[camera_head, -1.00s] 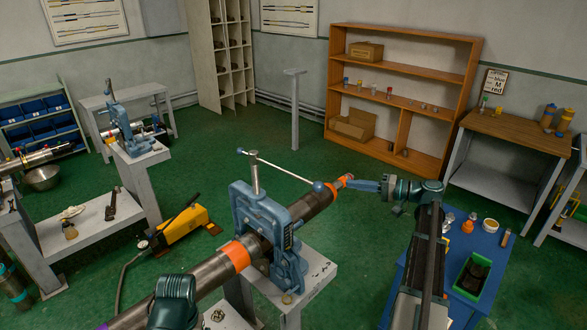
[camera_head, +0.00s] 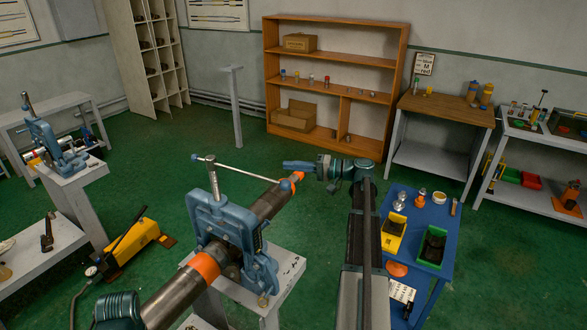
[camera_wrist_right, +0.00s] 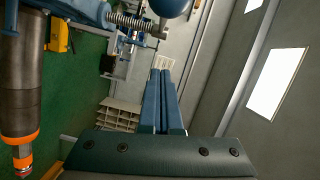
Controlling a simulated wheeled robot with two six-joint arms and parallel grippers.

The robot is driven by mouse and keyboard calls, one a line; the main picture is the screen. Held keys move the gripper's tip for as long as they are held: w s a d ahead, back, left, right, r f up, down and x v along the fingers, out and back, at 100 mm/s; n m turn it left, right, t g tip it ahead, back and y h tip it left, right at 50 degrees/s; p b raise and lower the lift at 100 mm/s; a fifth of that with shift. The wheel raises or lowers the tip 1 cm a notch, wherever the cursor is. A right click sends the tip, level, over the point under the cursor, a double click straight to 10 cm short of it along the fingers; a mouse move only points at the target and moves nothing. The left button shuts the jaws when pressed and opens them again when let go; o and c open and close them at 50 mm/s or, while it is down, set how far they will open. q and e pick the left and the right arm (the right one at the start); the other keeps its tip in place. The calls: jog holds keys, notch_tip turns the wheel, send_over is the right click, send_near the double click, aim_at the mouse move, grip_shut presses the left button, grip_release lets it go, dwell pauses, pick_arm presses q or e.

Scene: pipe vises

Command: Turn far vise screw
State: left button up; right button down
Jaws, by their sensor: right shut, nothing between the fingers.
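A blue vise (camera_head: 222,235) stands in the middle of the head view, clamped around a dark pipe (camera_head: 268,205) with orange bands. Its upright screw (camera_head: 213,180) carries a thin crossbar (camera_head: 245,172) ending in a blue ball (camera_head: 285,187). A second blue vise (camera_head: 42,135) stands farther off at the left. My right gripper (camera_head: 285,165) is shut and empty, just above the crossbar's ball end in the picture; contact cannot be told. In the right wrist view its fingers (camera_wrist_right: 160,75) are together, and a blue ball (camera_wrist_right: 170,6) and a threaded screw (camera_wrist_right: 132,21) show at the top. My left gripper is out of view.
A blue table (camera_head: 400,255) with a yellow bin (camera_head: 394,232) and a dark-filled green tray (camera_head: 432,246) stands right of my right arm. A yellow pump (camera_head: 132,240) lies on the floor at left. A wooden shelf (camera_head: 335,98) and workbench (camera_head: 445,108) stand behind.

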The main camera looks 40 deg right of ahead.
jog(key=w+a+f+b, duration=0.1)
jog(key=w+a, duration=0.2)
jog(key=a, duration=0.4)
jog(key=shift+a, duration=0.25)
jog(key=shift+s+a, duration=0.1)
jog(key=shift+s, duration=0.05)
